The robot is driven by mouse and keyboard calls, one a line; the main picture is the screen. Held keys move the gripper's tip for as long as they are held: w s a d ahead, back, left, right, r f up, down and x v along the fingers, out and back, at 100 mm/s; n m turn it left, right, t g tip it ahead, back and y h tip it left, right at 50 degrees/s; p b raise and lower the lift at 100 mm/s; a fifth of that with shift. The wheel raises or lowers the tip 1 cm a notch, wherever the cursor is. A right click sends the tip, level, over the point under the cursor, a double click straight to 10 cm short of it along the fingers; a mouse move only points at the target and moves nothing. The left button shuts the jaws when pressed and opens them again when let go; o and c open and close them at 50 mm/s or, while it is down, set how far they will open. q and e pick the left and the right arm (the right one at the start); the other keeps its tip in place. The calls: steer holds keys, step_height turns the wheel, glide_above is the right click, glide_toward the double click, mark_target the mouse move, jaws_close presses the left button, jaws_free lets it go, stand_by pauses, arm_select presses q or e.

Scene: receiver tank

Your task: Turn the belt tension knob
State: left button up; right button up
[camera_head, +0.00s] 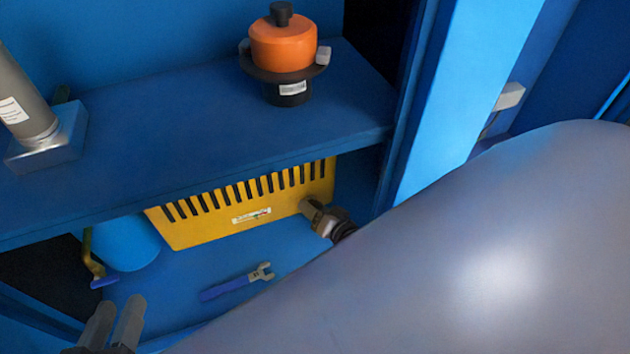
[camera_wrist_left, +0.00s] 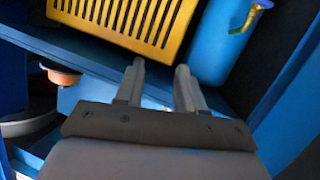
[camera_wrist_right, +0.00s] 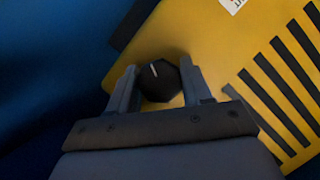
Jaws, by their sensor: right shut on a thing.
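The belt tension knob (camera_wrist_right: 160,82) is a dark, faceted knob with a short white mark, in front of the yellow slotted guard (camera_wrist_right: 190,35). The mark points up and slightly left in the right wrist view. My right gripper (camera_wrist_right: 158,80) is shut on the knob, one finger on each side. In the head view this gripper (camera_head: 312,208) is at the right end of the yellow guard (camera_head: 190,227), and the knob cannot be made out there. My left gripper (camera_head: 113,322) is at the lower left, empty, its fingers apart; it also shows in the left wrist view (camera_wrist_left: 160,68).
A blue shelf (camera_head: 190,125) above the guard carries an orange-topped device (camera_head: 283,45) and a grey cylinder (camera_head: 22,100). An adjustable wrench (camera_head: 237,282) lies below the guard. A blue tank (camera_head: 128,243) and brass pipe (camera_head: 90,255) stand left. A blue post (camera_head: 450,100) stands right.

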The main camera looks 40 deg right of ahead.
steer(key=shift+w+r, duration=0.1)
steer(key=o, duration=1)
steer(key=shift+o, duration=0.2)
steer(key=shift+r, duration=0.2)
step_height(320, 180, up, 6)
steer(key=p, duration=0.5)
steer(key=shift+r, duration=0.25)
step_height(320, 180, up, 7)
steer(key=p, duration=0.5)
steer(key=shift+r, duration=0.2)
step_height(320, 180, up, 5)
steer(key=p, duration=0.3)
glide_above(315, 205)
arm_select(q)
steer(key=a+y, duration=0.1)
steer(key=s+a+g+y, duration=0.1)
steer(key=a, duration=0.1)
steer(key=s+a+r+g+y, duration=0.1)
steer(key=a, duration=0.1)
steer(key=shift+a, duration=0.1)
arm_select(e)
steer(key=shift+r, duration=0.3)
